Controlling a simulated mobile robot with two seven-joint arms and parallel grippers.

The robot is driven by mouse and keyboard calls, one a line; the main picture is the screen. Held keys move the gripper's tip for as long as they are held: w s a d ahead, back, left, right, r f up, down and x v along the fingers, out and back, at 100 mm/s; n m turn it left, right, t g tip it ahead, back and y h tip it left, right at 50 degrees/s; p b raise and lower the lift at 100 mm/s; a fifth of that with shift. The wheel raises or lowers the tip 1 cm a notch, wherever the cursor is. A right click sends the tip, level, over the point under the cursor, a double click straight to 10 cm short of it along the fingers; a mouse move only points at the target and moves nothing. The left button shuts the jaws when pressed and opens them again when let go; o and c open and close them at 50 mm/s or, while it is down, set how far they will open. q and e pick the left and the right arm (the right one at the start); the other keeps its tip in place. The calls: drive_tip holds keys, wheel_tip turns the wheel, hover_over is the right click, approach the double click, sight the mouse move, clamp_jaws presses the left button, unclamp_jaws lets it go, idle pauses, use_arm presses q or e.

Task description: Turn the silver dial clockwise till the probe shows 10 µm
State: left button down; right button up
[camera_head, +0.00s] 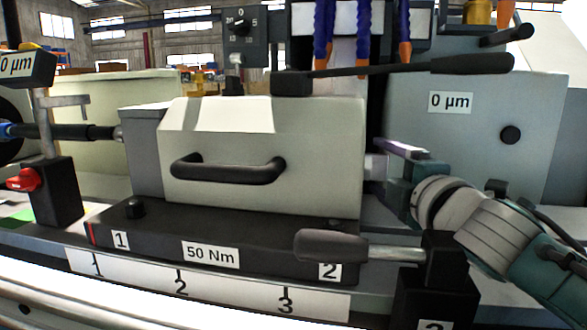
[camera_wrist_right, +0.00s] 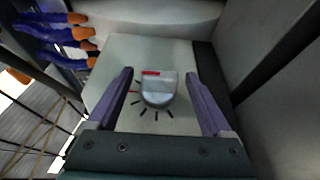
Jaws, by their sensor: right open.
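The silver dial (camera_wrist_right: 158,92) shows in the right wrist view on a pale grey plate, with a red mark on its upper edge and black tick lines around its lower side. My right gripper (camera_wrist_right: 162,75) is open, with one purple finger on each side of the dial and a visible gap to both. In the head view my right gripper (camera_head: 396,160) is at the right end of the grey tailstock (camera_head: 262,140), where the housing hides most of the dial. The probe's display (camera_head: 22,67) at the far left is cut off by the frame; "0 µm" is readable. My left gripper is out of view.
A long black-handled lever (camera_head: 470,64) runs above my right gripper. Another black-handled lever (camera_head: 332,245) lies below. A panel with a "0 µm" label (camera_head: 451,102) stands behind the wrist. Blue hoses with orange tips (camera_head: 364,40) hang above.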

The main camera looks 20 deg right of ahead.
drive_tip(key=shift+w+d, duration=0.1)
drive_tip(key=shift+w, duration=0.5)
clamp_jaws()
drive_tip(key=shift+r+p, duration=0.15)
drive_tip(key=shift+p, duration=0.35)
drive_tip(key=g+p, duration=0.1)
drive_tip(key=p, duration=0.3)
drive_tip(key=m+g+p, duration=0.1)
drive_tip(key=g+p, duration=0.1)
drive_tip(key=p, duration=0.3)
drive_tip(key=g+y+p, duration=0.1)
drive_tip(key=p, duration=0.4)
drive_tip(key=shift+r+m, duration=0.25)
drive_tip(key=shift+m, duration=0.05)
drive_tip(key=shift+f+g+p, duration=0.15)
drive_tip(key=shift+g+p, duration=0.35)
drive_tip(key=shift+p, duration=0.05)
drive_tip(key=shift+f, duration=0.15)
drive_tip(key=shift+y, duration=0.3)
